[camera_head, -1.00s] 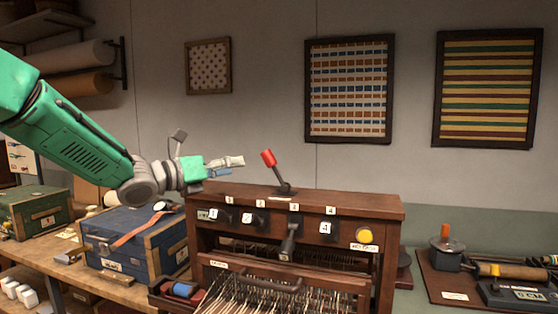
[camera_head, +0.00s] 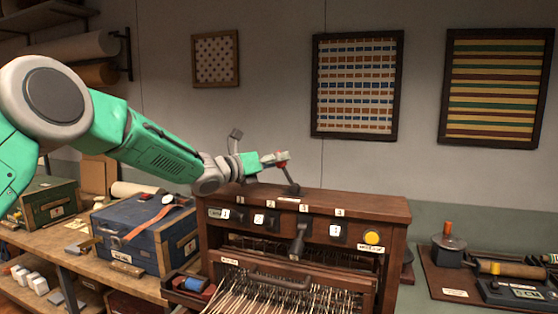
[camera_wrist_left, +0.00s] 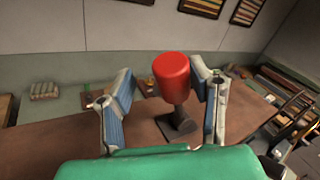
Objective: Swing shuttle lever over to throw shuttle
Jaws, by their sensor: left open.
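The shuttle lever (camera_head: 289,180) stands tilted to the left on top of the wooden loom cabinet (camera_head: 330,206). Its red handle (camera_wrist_left: 172,78) shows in the left wrist view between the two fingers, with its dark base (camera_wrist_left: 176,125) behind it on the brown top. My left gripper (camera_head: 276,160) is at the handle, one finger on each side of it. The gripper (camera_wrist_left: 165,88) is open; a gap shows at the left of the handle, and the right finger is close to it. In the head view the gripper hides most of the handle. My right gripper is not in view.
The cabinet front has numbered switches, a grey front lever (camera_head: 298,243) and a yellow button (camera_head: 372,237). A blue case (camera_head: 130,240) stands on the bench at the left. A winder board (camera_head: 445,283) lies at the right. The cabinet top right of the lever is clear.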

